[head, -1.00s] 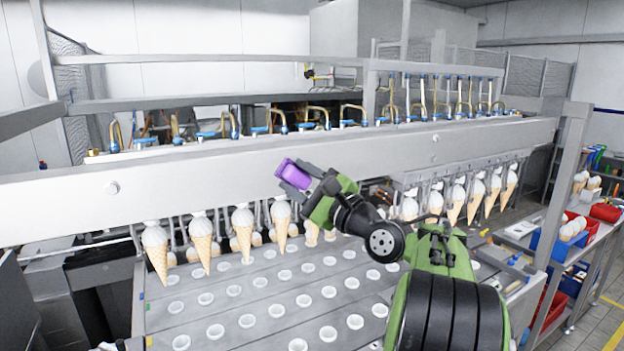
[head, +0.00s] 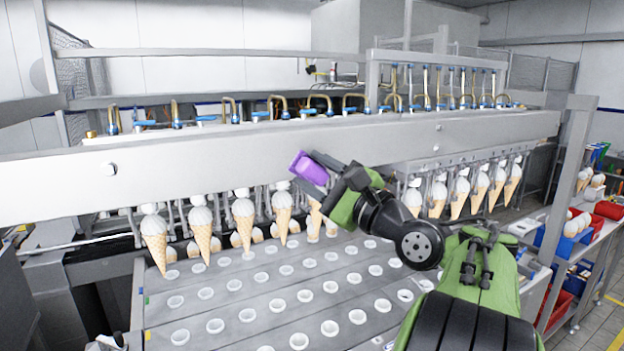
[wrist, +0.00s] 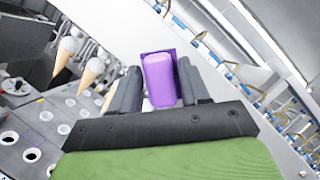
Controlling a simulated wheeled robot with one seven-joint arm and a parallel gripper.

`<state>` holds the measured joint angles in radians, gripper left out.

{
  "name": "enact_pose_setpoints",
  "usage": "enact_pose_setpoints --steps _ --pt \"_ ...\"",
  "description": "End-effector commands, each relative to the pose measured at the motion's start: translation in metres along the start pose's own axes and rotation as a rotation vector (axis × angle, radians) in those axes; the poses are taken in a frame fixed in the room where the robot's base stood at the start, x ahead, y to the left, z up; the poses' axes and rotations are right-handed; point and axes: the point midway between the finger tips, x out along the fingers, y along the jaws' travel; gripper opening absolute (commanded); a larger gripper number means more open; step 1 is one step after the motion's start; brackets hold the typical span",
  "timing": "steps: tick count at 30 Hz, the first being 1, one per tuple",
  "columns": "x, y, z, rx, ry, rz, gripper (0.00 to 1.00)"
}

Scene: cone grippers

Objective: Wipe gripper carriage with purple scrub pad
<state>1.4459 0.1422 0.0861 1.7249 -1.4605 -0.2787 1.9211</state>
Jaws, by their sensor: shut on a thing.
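My gripper (head: 327,173) is shut on the purple scrub pad (head: 308,168), which sticks out beyond the fingertips. In the wrist view the pad (wrist: 160,80) sits between the two dark fingers, with the pale carriage behind it. The gripper carriage (head: 220,150) is a long light-grey beam across the machine in the head view. The pad is in front of the beam's face near its middle, close to the lower part. I cannot tell whether the pad touches it.
Ice cream cones (head: 243,222) hang in a row below the beam, close under my gripper. A conveyor plate with round holes (head: 270,310) lies below. Brass pipes with blue fittings (head: 275,105) stand behind the beam. A side table with bins (head: 575,232) is at the right.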

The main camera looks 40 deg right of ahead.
Motion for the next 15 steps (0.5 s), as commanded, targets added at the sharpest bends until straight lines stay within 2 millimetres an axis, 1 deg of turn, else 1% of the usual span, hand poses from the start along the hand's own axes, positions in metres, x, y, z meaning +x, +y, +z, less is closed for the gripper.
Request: enact_pose_setpoints --steps 5,15 --pt "0.0 -0.002 0.002 -0.001 -0.001 0.0 0.21" --pt "-0.017 0.002 0.004 -0.006 0.0 -0.002 0.21"
